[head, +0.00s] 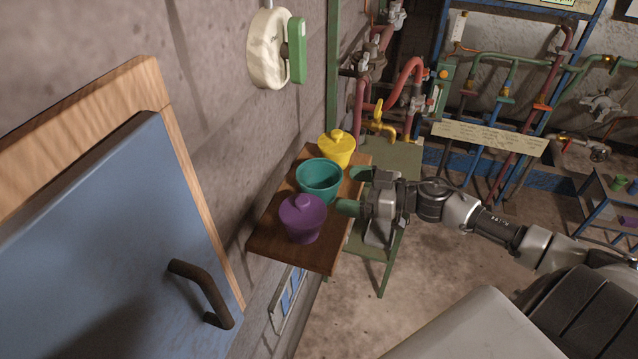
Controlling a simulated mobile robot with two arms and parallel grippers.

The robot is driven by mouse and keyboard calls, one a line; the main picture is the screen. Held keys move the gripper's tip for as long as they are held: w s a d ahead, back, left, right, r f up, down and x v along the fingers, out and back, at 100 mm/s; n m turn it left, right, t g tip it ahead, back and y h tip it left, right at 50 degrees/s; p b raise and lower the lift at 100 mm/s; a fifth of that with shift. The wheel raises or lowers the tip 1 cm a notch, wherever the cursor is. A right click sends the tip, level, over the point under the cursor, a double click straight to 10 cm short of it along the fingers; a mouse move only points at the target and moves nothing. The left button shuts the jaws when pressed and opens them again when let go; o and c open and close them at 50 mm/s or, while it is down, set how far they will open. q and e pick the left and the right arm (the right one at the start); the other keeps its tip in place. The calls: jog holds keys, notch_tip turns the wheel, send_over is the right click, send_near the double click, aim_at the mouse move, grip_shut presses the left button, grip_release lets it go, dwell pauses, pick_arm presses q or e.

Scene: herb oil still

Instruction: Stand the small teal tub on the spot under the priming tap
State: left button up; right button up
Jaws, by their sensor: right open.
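The small teal tub (318,188) stands upright and open-topped on a brown wooden shelf (262,228), between a yellow lidded tub (337,150) and a purple lidded tub (302,222). My right gripper (350,190) comes in from the right, with its green-tipped fingers spread and nothing between them. The fingertips are at the shelf's right edge, just right of the teal tub and seemingly apart from it. A yellow tap (379,122), probably the priming tap, is on the pipework behind, above a green stand (405,160). The spot under it cannot be made out. My left gripper is out of view.
The wall is close on the shelf's left, with a cream dial with a green handle (270,48) above. A blue door (110,240) with a dark handle fills the left. Pipe racks stand at the back. Floor (440,270) shows right of the shelf.

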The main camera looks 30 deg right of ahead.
aim_at(321, 177)
jog(key=shift+w+a, duration=0.3)
jog(key=shift+w, duration=0.05)
jog(key=shift+w+a+r+p, duration=0.1)
jog(key=shift+w+a+p, duration=0.15)
jog(key=shift+p, duration=0.15)
jog(key=p+x, duration=0.1)
jog(key=x, duration=0.2)
jog(key=shift+w+a+p, duration=0.15)
jog(key=shift+a+p, duration=0.1)
jog(key=shift+p, duration=0.05)
jog(key=shift+w+a+f, duration=0.3)
jog(key=shift+s+d, duration=0.1)
jog(key=shift+c, duration=1.1)
jog(key=c, duration=0.5)
jog(key=shift+r, duration=0.1)
